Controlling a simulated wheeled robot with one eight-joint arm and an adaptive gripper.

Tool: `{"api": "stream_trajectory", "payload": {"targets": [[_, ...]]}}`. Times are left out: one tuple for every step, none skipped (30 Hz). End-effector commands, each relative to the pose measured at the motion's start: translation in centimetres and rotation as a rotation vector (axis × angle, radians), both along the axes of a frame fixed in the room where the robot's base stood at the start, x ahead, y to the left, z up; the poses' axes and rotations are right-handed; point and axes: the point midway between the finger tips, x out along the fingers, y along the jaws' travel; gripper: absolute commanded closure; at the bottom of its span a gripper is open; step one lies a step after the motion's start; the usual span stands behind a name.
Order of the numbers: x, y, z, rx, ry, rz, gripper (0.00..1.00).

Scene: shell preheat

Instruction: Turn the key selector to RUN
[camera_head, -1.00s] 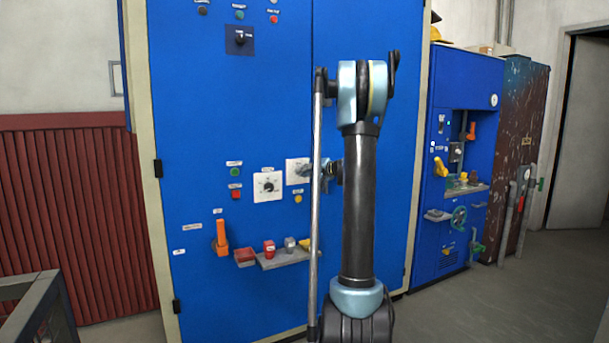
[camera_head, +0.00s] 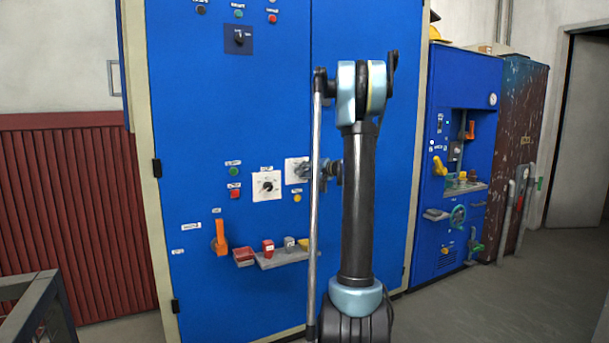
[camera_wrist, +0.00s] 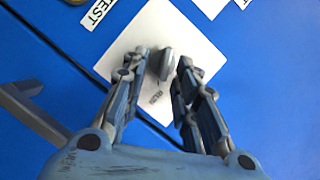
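The key selector is a grey key-like knob (camera_wrist: 166,64) on a square white plate (camera_wrist: 180,28) on the blue cabinet door. In the wrist view the knob sits between my two fingertips (camera_wrist: 160,62), with a gap showing on each side. My gripper is open around it, and I see no clear contact. Small dark print (camera_wrist: 155,97) on the plate is too blurred to read surely. In the head view the white plate (camera_head: 292,165) is partly hidden behind my gripper (camera_head: 308,170) and arm.
A white dial plate (camera_head: 267,186) is left of the selector. Green and red buttons (camera_head: 234,194), an orange handle (camera_head: 221,238) and a small shelf (camera_head: 282,258) with coloured blocks are nearby. A door handle (camera_wrist: 35,110) shows in the wrist view. Floor is clear at right.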

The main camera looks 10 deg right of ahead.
Motion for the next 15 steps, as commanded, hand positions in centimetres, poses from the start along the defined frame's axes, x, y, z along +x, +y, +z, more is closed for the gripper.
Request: {"api": "stream_trajectory", "payload": {"targets": [[-0.2, -0.1, 0.0, 0.000, 0.000, 0.000, 0.72], [-0.3, -0.3, 0.1, 0.000, 0.000, 0.000, 0.72], [-0.6, -0.5, 0.1, 0.000, 0.000, -0.001, 0.72], [-0.8, -0.7, 0.2, 0.000, 0.000, -0.001, 0.72], [-1.1, -0.9, 0.3, 0.000, 0.000, -0.002, 0.72], [-1.5, -1.3, 0.4, 0.000, 0.000, -0.002, 0.72], [-1.9, -1.6, 0.5, 0.000, 0.000, -0.002, 0.72], [-2.4, -1.9, 0.6, 0.000, 0.000, -0.002, 0.72], [-3.0, -2.4, 0.7, 0.001, 0.000, -0.003, 0.72], [-3.4, -2.8, 0.8, 0.001, 0.000, -0.003, 0.72], [-3.9, -3.2, 0.9, 0.001, 0.000, -0.003, 0.72], [-4.5, -3.6, 1.1, 0.001, 0.001, -0.004, 0.72], [-5.0, -4.0, 1.2, 0.001, 0.001, -0.004, 0.72], [-5.4, -4.4, 1.3, 0.001, 0.001, -0.004, 0.72], [-5.9, -4.8, 1.4, 0.000, 0.001, -0.004, 0.72]]}}
